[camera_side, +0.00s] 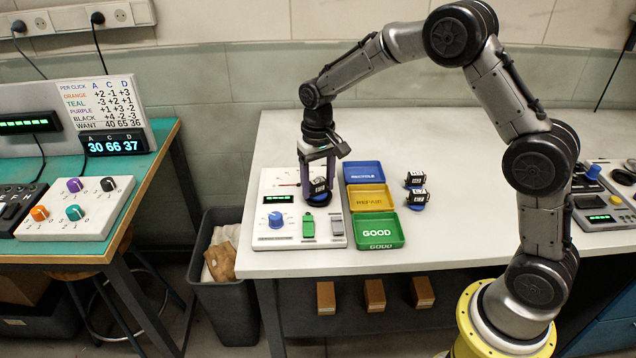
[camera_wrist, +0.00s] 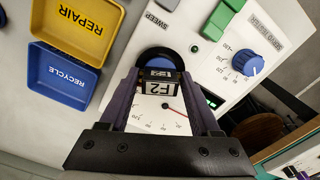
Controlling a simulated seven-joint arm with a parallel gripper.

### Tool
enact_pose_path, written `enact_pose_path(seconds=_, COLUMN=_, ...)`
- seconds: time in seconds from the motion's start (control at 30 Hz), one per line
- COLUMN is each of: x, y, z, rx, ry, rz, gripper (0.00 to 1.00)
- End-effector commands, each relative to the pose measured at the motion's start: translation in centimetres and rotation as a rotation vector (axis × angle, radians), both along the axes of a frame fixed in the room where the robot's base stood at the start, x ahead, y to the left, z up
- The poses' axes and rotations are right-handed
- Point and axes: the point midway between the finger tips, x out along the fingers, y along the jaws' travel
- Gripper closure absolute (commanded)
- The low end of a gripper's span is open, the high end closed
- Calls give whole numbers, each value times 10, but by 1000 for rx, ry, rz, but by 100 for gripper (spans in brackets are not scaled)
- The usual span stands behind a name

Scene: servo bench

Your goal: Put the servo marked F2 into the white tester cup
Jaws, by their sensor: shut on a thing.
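A small black servo with a white label reading F2 (camera_wrist: 159,86) is between the fingers of my gripper (camera_wrist: 160,79) in the wrist view. My gripper is shut on it. In the side view my gripper (camera_side: 318,183) points down over the white tester panel (camera_side: 272,243), with the servo (camera_side: 319,187) low between its fingers. A round blue part with a dark rim (camera_wrist: 158,57) shows just beyond the servo. I cannot make out a white cup, and whether the servo touches anything below is hidden.
Right of the tester stand the blue RECYCLE (camera_side: 363,171), yellow REPAIR (camera_side: 371,198) and green GOOD (camera_side: 378,232) trays. More servos (camera_side: 415,190) stand right of these. The tester carries a blue knob (camera_side: 275,220) and a green switch (camera_side: 308,226). The bench behind the trays is clear.

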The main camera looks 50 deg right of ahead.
Motion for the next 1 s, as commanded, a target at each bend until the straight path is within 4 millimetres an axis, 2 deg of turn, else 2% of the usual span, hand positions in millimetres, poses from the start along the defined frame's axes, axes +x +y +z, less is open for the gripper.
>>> enact_pose_path(seconds=0.63, x=0, y=0, z=-3, rx=0, ry=0, rz=0, gripper=92)
enact_pose_path(seconds=0.67, x=0, y=0, z=-3, rx=0, ry=0, rz=0, gripper=31)
enact_pose_path(seconds=0.83, x=0, y=0, z=-3, rx=0, ry=0, rz=0, gripper=1)
enact_pose_path(seconds=1.0, x=0, y=0, z=-3, rx=0, ry=0, rz=0, gripper=1)
